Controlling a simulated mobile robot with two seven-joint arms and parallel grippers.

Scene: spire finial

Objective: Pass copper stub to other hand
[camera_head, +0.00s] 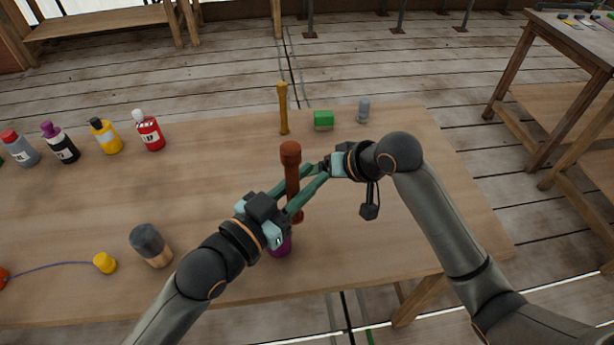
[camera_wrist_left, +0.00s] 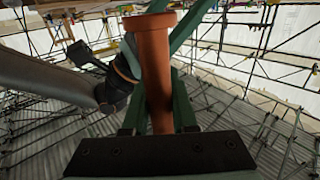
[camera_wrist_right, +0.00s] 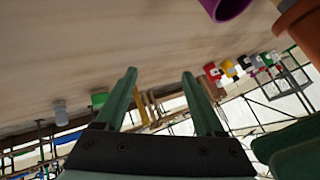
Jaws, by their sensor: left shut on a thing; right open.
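The copper stub (camera_head: 291,172) is a reddish-brown rod with a wider top end, held upright above the table in the head view. My left gripper (camera_head: 298,190) is shut on it, with green fingers on both sides of its shaft. In the left wrist view the stub (camera_wrist_left: 155,70) stands between the fingers. My right gripper (camera_head: 321,167) is just right of the stub, close to the left fingers. In the right wrist view its fingers (camera_wrist_right: 160,88) are apart and empty. The stub (camera_wrist_right: 302,25) shows there at the upper right, outside the fingers.
A purple object (camera_head: 281,247) is partly hidden below my left gripper. Behind stand a yellow-brown post (camera_head: 283,108), a green block (camera_head: 323,120) and a grey peg (camera_head: 363,110). Several bottles (camera_head: 108,136) line the left back. A dark-topped cylinder (camera_head: 150,245) is at the front left. The table's right is clear.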

